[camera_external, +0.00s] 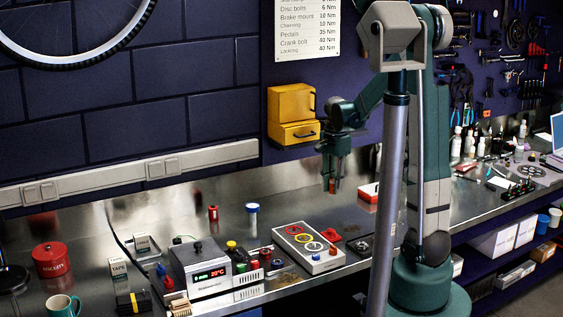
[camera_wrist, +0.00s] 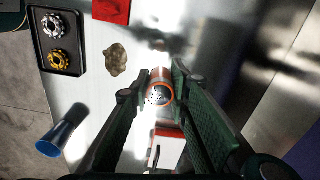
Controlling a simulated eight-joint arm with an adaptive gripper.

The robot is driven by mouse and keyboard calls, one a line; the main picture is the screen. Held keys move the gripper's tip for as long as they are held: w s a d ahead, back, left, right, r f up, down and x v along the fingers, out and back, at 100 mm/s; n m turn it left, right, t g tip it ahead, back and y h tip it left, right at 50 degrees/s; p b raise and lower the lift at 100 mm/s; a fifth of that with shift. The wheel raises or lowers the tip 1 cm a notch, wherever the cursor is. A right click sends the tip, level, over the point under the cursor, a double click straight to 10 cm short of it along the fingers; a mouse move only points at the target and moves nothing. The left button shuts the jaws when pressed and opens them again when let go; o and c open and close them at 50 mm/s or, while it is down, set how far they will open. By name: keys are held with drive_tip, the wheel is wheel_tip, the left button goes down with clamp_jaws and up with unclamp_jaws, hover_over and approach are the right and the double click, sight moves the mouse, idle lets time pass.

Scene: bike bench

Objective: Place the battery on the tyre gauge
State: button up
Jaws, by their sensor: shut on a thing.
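My gripper (camera_external: 332,178) hangs above the bench, left of my column in the external view. Its fingers point down and are shut on the battery (camera_external: 332,186), a small reddish cylinder. In the wrist view the battery (camera_wrist: 160,88) shows end-on between the fingertips of my gripper (camera_wrist: 158,92), with an orange rim and a dark, speckled end. It is held clear of the bench top. I cannot identify the tyre gauge with certainty in either view. A red and white object (camera_wrist: 168,148) lies beyond the battery, partly hidden between the fingers.
The metal bench (camera_external: 300,205) is bare below my gripper. Yellow drawers (camera_external: 291,104) hang behind.

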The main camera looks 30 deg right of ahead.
drive_tip(key=r, duration=1.2)
drive_tip(key=shift+w+a, duration=0.2)
drive_tip(key=shift+a, duration=0.2)
drive_tip(key=w+a+p, duration=0.3)
drive_tip(key=w+a, duration=0.4)
drive_tip(key=a, duration=0.5)
drive_tip(key=p, duration=0.3)
hover_over(253, 205)
wheel_tip(253, 205, down, 4)
drive_tip(key=shift+w+f, duration=0.1)
drive_tip(key=shift+f, duration=0.5)
drive_tip(key=shift+f, duration=0.1)
drive_tip(key=shift+f, duration=2.85)
drive_tip(key=shift+f, duration=2.05)
